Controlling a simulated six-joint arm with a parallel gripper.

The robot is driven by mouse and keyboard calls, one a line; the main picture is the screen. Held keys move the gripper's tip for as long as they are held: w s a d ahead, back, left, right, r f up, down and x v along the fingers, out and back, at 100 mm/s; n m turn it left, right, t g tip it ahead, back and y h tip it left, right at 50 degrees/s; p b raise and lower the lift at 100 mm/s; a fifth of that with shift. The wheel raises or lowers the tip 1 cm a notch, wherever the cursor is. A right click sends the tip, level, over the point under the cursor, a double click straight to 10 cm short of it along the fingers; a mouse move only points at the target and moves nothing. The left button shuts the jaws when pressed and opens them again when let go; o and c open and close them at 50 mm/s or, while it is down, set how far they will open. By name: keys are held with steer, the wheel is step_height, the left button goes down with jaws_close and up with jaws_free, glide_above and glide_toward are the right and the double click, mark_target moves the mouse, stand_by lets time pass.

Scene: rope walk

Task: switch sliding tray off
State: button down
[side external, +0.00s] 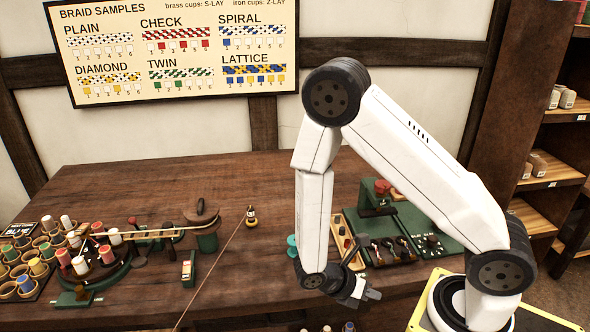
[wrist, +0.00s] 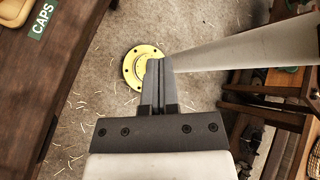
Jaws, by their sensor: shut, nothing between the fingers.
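A green control panel (side external: 432,244) with a row of small dark levers and knobs (side external: 388,250) lies at the right of the bench in the side view. Its labels are too small to read, so I cannot tell which control belongs to the sliding tray. A shallow wooden tray (side external: 337,227) holding small parts lies just left of the panel, partly hidden by my arm; I cannot tell whether it slides. My gripper (side external: 370,294) is at the front of the bench, below and left of the panel, apart from the controls. In the wrist view my gripper (wrist: 161,62) is shut and empty, pointing over the floor.
A green stand with a red knob (side external: 381,187) rises behind the levers. A braiding ring with coloured bobbins (side external: 104,252) and bobbin cups stand at the left. A taut cord (side external: 215,265) crosses the bench. A brass floor plate (wrist: 132,74) and shelves (wrist: 272,92) show in the wrist view.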

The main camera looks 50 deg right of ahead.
steer(key=s+d+f+n+t+h, duration=0.1)
steer(key=d+f+n+t+h, duration=0.1)
steer(key=n+h, duration=0.3)
steer(key=s+d+f+n+t+h, duration=0.1)
steer(key=n+h, duration=0.4)
steer(key=n, duration=0.7)
step_height(320, 180, down, 2)
steer(key=d+t, duration=0.1)
steer(key=d, duration=0.1)
steer(key=shift+s+d+f, duration=0.25)
steer(key=shift+d, duration=0.15)
steer(key=shift+d, duration=0.2)
steer(key=shift+w+d, duration=0.2)
steer(key=shift+d, duration=3)
steer(key=shift+w+d, duration=0.2)
steer(key=shift+d, duration=2.95)
